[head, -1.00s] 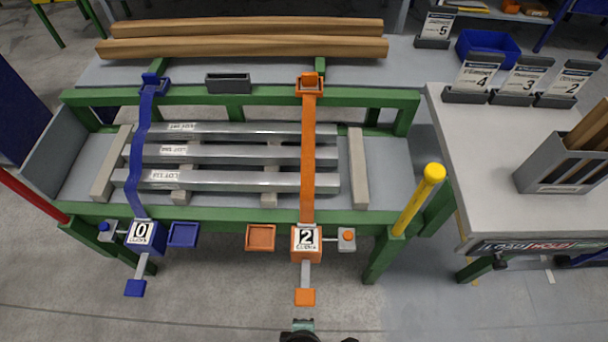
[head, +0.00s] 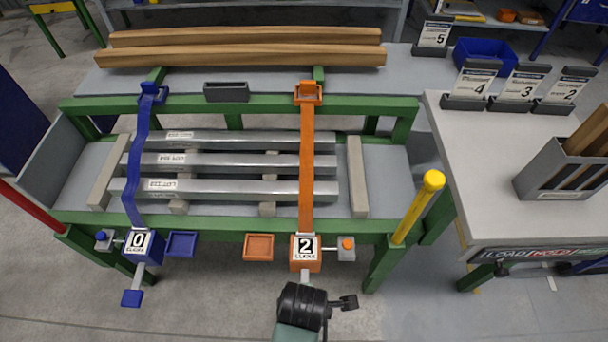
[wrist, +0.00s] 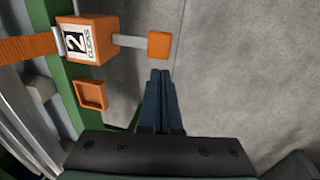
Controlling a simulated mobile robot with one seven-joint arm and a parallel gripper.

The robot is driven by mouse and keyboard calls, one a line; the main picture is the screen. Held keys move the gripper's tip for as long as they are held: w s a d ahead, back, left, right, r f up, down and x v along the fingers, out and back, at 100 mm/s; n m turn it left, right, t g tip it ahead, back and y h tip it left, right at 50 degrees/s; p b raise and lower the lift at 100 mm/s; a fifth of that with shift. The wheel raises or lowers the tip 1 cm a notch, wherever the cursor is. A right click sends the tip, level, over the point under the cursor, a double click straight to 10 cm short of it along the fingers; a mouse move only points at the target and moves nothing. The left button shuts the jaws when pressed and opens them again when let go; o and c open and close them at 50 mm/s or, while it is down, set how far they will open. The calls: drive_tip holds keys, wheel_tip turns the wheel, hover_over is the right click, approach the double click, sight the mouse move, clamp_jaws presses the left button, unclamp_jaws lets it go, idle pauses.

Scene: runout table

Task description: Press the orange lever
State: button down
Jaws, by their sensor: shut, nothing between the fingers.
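The orange lever shows in the wrist view as a grey bar with a square orange pad (wrist: 159,46), sticking out from the orange ratchet box (wrist: 90,38). The box is also in the head view (head: 305,253) and its label reads 2 clicks. In the head view only the top of the lever's grey bar shows; my wrist hides its pad. My gripper (wrist: 160,74) is shut and empty, its fingertips just short of the pad in the wrist view. I cannot tell its height relative to the pad.
The orange strap (head: 306,160) crosses several labelled metal bars. An orange tray (head: 258,247) and a small orange button (head: 347,243) flank the box. The blue ratchet (head: 142,246) reads 0. A yellow post (head: 418,207) stands right. The floor in front is clear.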

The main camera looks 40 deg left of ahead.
drive_tip(key=w+a+r+g+h, duration=0.1)
drive_tip(key=w+r, duration=0.2)
drive_tip(key=r, duration=0.2)
drive_tip(key=shift+r, duration=0.2)
wheel_tip(320, 180, down, 14)
drive_tip(key=b, duration=0.3)
drive_tip(key=shift+b, duration=0.3)
drive_tip(key=shift+s+f, duration=0.1)
